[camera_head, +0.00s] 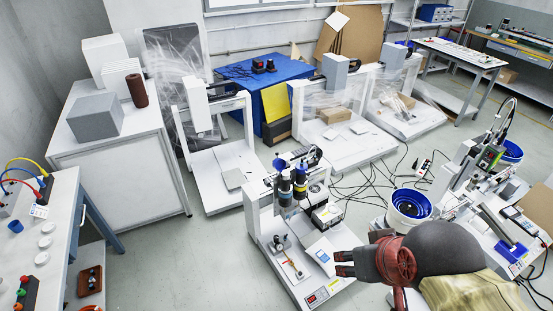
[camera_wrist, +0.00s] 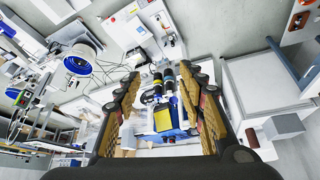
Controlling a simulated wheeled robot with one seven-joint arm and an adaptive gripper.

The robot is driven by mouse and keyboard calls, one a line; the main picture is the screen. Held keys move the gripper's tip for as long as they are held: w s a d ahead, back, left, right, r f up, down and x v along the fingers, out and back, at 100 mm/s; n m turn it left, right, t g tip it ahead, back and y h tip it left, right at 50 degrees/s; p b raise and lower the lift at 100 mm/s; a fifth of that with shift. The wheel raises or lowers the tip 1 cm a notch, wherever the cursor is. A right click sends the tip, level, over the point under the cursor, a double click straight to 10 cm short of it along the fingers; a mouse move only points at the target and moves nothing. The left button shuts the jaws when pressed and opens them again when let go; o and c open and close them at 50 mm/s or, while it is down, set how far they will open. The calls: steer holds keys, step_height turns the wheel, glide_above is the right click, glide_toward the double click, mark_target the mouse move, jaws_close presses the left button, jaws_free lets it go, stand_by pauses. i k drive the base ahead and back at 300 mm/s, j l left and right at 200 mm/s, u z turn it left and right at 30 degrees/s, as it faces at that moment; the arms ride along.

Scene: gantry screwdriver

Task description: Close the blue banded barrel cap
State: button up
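Two dark upright barrels are mounted side by side on the front white gantry machine (camera_head: 262,232). The blue banded barrel (camera_head: 284,192) is the left one in the head view, and the yellow banded barrel (camera_head: 300,188) is beside it. In the wrist view the blue banded barrel (camera_wrist: 169,80) appears right of the yellow banded one (camera_wrist: 157,84). Its cap is too small to tell whether it is open or shut. My gripper (camera_head: 342,263) is to the right of and nearer than the barrels, apart from them. In the wrist view my gripper (camera_wrist: 163,110) has its fingers spread with nothing held between them.
A black-and-white box (camera_head: 327,215) sits on the machine right of the barrels. A blue bowl feeder (camera_head: 410,205) and another machine stand to the right, with cables on the floor between. A white workbench (camera_head: 120,130) is at left. Open floor lies left of the front machine.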

mark_target(279, 164)
steer(key=i+j, duration=0.7)
steer(key=j, duration=0.2)
steer(key=i+j, duration=0.25)
steer(key=i, duration=0.2)
steer(key=i+j+z, duration=0.1)
steer(key=i, duration=0.35)
steer(key=j, duration=0.15)
